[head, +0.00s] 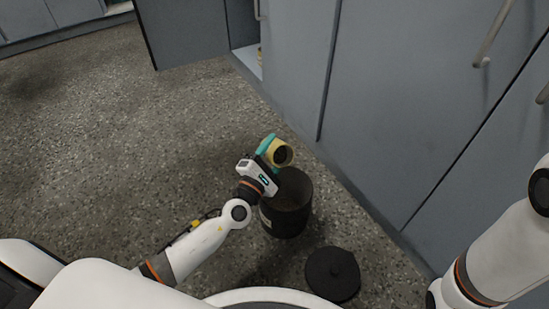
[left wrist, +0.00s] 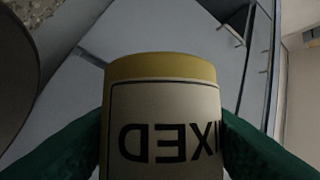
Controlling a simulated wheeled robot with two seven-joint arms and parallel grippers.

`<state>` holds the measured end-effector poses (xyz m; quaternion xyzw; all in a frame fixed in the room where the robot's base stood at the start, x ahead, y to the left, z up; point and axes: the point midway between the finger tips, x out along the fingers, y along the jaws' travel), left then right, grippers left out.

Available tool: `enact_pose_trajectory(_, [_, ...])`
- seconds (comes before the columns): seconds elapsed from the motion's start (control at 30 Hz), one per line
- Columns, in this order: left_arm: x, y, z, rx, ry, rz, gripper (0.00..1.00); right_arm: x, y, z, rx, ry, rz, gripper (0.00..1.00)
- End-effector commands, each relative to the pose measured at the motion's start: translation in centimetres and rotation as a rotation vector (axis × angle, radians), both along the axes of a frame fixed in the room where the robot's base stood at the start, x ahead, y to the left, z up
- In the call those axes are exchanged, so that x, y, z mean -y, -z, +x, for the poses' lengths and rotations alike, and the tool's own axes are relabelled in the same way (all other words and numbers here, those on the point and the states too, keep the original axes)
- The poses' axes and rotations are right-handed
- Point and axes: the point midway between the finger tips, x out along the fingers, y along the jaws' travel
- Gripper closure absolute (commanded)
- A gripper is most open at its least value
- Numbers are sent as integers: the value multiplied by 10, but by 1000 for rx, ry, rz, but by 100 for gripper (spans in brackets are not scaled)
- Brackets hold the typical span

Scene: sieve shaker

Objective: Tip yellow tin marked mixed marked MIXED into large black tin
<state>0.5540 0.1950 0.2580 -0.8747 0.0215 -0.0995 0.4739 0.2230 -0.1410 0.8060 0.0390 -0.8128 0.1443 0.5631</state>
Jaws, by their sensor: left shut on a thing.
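The yellow tin (head: 281,150) is held on its side above the far rim of the large black tin, its dark open mouth showing in the head view. In the left wrist view the yellow tin (left wrist: 163,120) fills the middle, with a pale label whose lettering reads as part of MIXED, mirrored. My left gripper (head: 268,150) has green fingers, shut on the yellow tin from both sides. The large black tin (head: 290,215) stands open and upright on the floor below. My left gripper's body hides part of its rim. My right gripper is out of view.
Grey cabinets (head: 390,110) with bar handles stand close behind and to the right. One cabinet door (head: 183,30) stands open. The speckled floor (head: 90,160) at left is clear.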

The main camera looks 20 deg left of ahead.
Motion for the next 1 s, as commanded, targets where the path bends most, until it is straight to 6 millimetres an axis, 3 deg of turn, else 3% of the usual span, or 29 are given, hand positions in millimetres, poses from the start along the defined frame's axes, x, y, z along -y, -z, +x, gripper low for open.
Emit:
enact_pose_trajectory(0.03, [0,5,0,19,2,23,73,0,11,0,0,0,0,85])
enact_pose_trajectory(0.6, [5,9,-3,243,2,313,73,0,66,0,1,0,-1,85])
enact_pose_trajectory(0.8, [11,-1,-9,410,3,534,73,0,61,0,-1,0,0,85])
enact_pose_trajectory(1.0, [15,-4,-12,470,2,612,73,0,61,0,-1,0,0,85])
